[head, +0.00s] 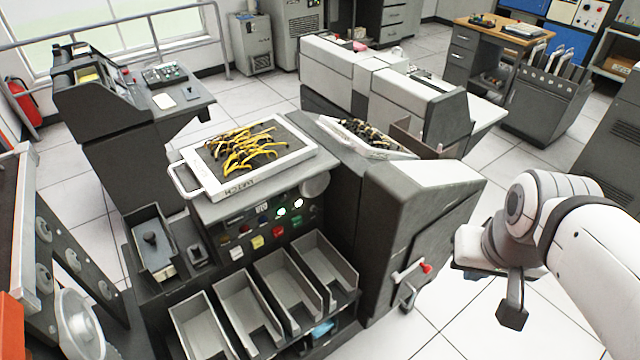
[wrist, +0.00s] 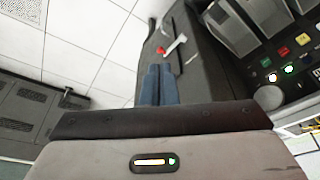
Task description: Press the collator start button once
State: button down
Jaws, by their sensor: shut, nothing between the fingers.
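A dark grey machine with a control panel stands in the middle of the head view. Its lower panel has a row of square buttons: white (head: 237,253), yellow (head: 258,242), red (head: 278,231) and green (head: 297,220). No start label is readable. The green button (wrist: 265,62) and red button (wrist: 283,50) show at the right of the wrist view. My gripper (head: 512,314) is right of the machine, apart from it and from the buttons. In the wrist view its blue fingers (wrist: 155,85) are together and empty.
A red-knobbed lever (head: 426,268) sticks out of the machine's right side, left of my gripper. Two lamps (head: 297,203) glow above the buttons. Card bins (head: 290,280) jut out below them. A framed wire panel (head: 250,155) lies on top. Floor right of the machine is clear.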

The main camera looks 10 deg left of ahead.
aim_at(297, 221)
jog(key=w+a+f+n+t+y+b, duration=0.1)
jog(key=w+a+f+b, duration=0.3)
jog(key=a+f, duration=0.5)
jog(key=w+a+f+n+t+y+b, duration=0.1)
jog(key=w+a+f+t+b, duration=0.2)
jog(key=w+a+f+b, duration=0.2)
jog(key=w+a+f+n+t+y+b, duration=0.1)
jog(key=w+a+f+b, duration=0.4)
jog(key=a+f, duration=0.7)
jog(key=shift+w+a+f+n+t, duration=0.4)
jog(key=shift+w+a+t, duration=0.15)
jog(key=shift+w+t, duration=0.4)
jog(key=shift+r, duration=0.1)
jog(key=w+a+p, duration=0.2)
jog(key=w+a, duration=0.3)
jog(key=a, duration=0.1)
jog(key=shift+w+a+p, duration=0.3)
jog(key=shift+w+p, duration=0.1)
jog(key=shift+w, duration=0.1)
jog(key=shift+w+a, duration=0.2)
jog(key=shift+a, duration=0.1)
